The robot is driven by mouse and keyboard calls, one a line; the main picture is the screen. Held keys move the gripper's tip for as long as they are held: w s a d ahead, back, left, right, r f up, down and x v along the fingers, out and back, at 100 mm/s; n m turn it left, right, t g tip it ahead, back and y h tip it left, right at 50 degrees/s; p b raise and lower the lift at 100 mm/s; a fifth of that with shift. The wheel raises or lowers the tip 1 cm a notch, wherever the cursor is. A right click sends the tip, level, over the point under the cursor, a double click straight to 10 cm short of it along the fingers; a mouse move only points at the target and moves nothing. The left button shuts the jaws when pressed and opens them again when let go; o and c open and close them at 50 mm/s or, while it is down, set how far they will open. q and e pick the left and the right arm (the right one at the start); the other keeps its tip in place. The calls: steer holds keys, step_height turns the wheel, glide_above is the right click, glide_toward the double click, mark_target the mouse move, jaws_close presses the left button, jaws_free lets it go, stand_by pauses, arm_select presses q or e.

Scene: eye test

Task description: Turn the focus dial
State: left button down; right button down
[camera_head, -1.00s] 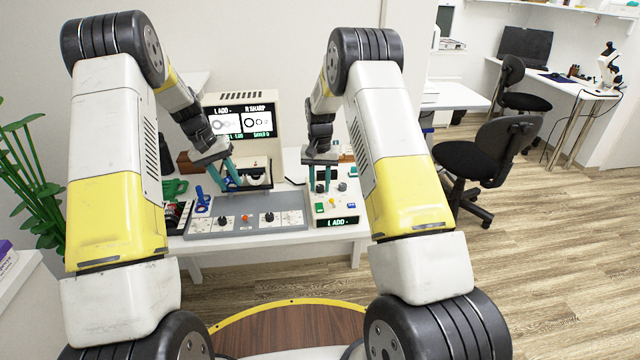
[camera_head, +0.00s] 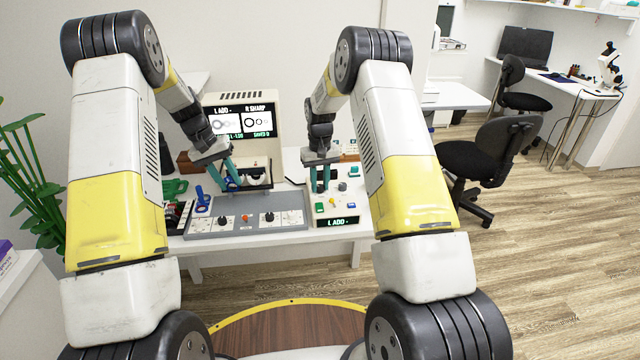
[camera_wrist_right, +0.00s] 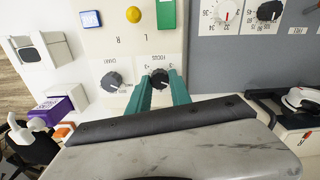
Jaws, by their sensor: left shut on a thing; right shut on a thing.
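The focus dial (camera_wrist_right: 159,78) is a small dark knob marked FOCUS on a cream control box (camera_head: 338,208). My right gripper (camera_wrist_right: 160,88) has its teal fingers shut on the dial, one on each side; it also shows in the head view (camera_head: 321,186). The fingers hide part of the dial's scale. The monitor (camera_head: 240,124) shows two ring pictures, with "L ADD -" and "R SHARP" above them. My left gripper (camera_head: 236,186) is shut in front of the monitor, on a thing too hidden to name.
A second dark dial (camera_wrist_right: 113,82) sits beside the focus dial. The grey panel (camera_head: 290,215) carries more dials and a blue lever (camera_head: 201,196). A black chair (camera_head: 490,155) stands at the right.

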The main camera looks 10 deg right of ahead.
steer(key=shift+n, duration=2.1)
steer(key=c, duration=1.2)
jaws_free()
steer(key=shift+o, duration=0.2)
step_height(320, 180, up, 12)
step_height(320, 180, up, 12)
glide_above(320, 186)
